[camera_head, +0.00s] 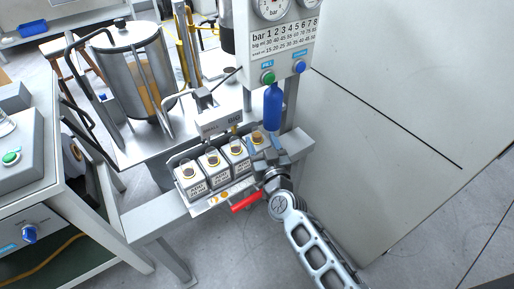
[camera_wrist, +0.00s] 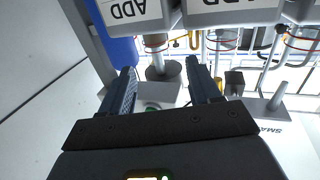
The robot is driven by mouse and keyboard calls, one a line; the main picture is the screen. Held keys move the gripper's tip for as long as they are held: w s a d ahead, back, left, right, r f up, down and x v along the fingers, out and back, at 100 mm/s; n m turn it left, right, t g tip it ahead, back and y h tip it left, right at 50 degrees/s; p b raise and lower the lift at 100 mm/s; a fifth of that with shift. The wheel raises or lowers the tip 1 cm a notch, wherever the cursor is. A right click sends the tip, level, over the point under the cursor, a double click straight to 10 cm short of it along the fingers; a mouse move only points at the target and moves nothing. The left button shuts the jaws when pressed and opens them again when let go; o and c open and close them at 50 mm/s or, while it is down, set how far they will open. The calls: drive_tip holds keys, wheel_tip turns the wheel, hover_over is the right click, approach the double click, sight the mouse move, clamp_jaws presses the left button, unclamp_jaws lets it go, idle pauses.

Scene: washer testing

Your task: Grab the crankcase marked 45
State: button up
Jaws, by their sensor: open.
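A fourth top (camera_head: 258,137) shows at the row's right end, partly hidden by my gripper (camera_head: 263,149). In the wrist view, my gripper (camera_wrist: 160,66) is open with nothing between its fingers. Two "ADD" labelled boxes, a left one (camera_wrist: 135,12) and a right one (camera_wrist: 230,10), lie beyond the fingertips.
A blue cylinder (camera_head: 272,108) hangs below the gauge panel (camera_head: 284,45) close to my gripper. A red handle (camera_head: 245,202) juts out at the bench's front. A steel tank (camera_head: 135,75) stands behind left. A large pale wall or cabinet (camera_head: 410,90) fills the right.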

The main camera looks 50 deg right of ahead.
sight(259, 134)
drive_tip(key=x, duration=0.5)
drive_tip(key=shift+w+d+f, duration=0.2)
drive_tip(key=shift+d, duration=0.05)
clamp_jaws()
idle(0.4)
idle(0.8)
drive_tip(key=shift+r, duration=0.1)
